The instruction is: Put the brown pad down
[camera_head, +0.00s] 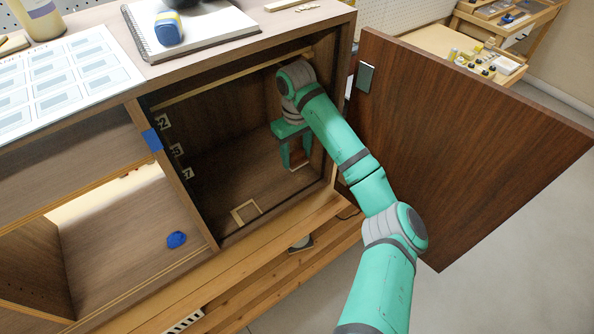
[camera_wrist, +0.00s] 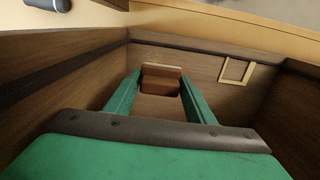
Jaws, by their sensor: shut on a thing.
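My gripper (camera_head: 297,165) reaches into the open right compartment of the cabinet, with its fingers pointing down near the compartment floor. In the wrist view my gripper (camera_wrist: 161,88) is shut on the brown pad (camera_wrist: 160,80), which sits between the two green fingertips. A pale strip shows just beyond the pad's far edge. In the head view the pad is small and mostly hidden by the fingers. I cannot tell whether its underside touches the floor.
A pale square outline (camera_head: 245,212) lies on the compartment floor near the front, left of my gripper. The dark wooden door (camera_head: 465,140) stands open to the right. Numbered tags mark the left wall. A blue lump (camera_head: 176,239) lies in the left compartment.

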